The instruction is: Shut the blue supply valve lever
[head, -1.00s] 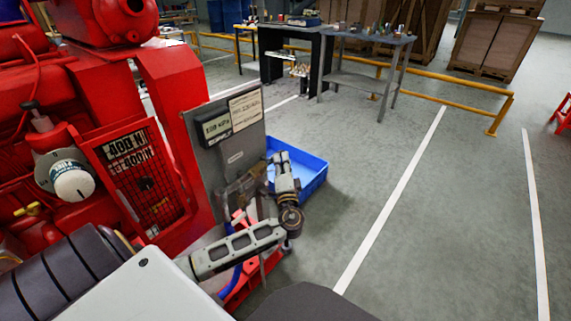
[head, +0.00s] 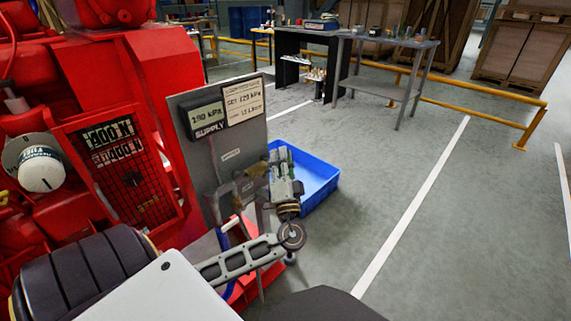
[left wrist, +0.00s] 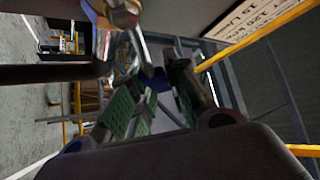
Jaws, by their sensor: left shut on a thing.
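The supply valve is at the grey panel (head: 200,155), which carries a small display marked SUPPLY and a white label. In the head view my left gripper (head: 256,178) is low at the panel's right side, and the valve lever behind it cannot be made out. In the left wrist view a small dark blue piece of the lever (left wrist: 157,79) shows between the green-padded fingers (left wrist: 150,98), joined to a metal and brass fitting (left wrist: 122,14). The gripper is shut on this lever. Its exact angle is partly hidden by the fingers. My right gripper is not in view.
A blue crate (head: 325,182) stands on the floor just right of the gripper. Red machinery (head: 105,90) with a mesh guard fills the left. A grey workbench (head: 385,42) and yellow rails (head: 480,98) stand behind. The floor to the right is clear.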

